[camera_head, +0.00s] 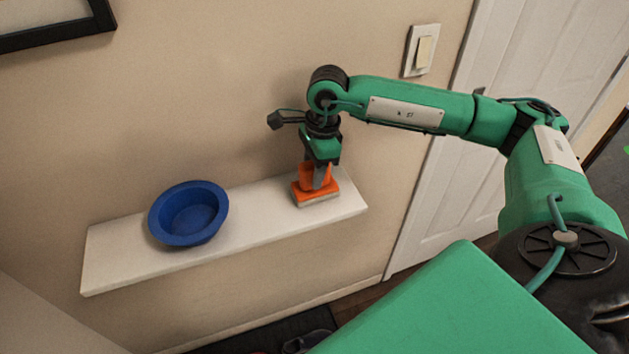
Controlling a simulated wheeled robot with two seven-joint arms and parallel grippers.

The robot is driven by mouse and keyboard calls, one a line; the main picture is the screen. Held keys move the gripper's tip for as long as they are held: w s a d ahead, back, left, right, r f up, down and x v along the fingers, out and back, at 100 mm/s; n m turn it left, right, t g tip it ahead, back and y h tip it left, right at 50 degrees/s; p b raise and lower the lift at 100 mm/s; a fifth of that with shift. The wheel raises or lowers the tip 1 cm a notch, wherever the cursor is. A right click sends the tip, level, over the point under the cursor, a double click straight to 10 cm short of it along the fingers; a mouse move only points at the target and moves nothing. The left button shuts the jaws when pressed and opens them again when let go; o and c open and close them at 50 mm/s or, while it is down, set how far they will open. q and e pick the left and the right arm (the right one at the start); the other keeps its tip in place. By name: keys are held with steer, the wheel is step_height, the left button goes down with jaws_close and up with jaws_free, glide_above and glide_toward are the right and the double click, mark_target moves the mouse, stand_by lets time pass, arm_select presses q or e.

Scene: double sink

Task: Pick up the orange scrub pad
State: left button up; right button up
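The orange scrub pad (301,194) sits near the right end of a white wall shelf (262,228). It has an orange upper part with a raised grip and a pale bottom layer. My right gripper (321,181) points down onto it from above, with its grey fingers at the raised orange grip. One finger shows in front of the grip; the other is hidden, so I cannot tell whether they are closed on it. The pad appears to rest on the shelf. My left gripper is not in view.
A blue bowl (189,213) stands on the shelf to the left, with bare shelf between it and the pad. The beige wall is close behind. A light switch (422,51) and a white door (483,130) are at the right.

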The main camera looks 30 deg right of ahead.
steer(key=c, duration=0.7)
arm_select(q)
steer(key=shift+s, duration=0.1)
arm_select(e)
steer(key=shift+r, duration=0.15)
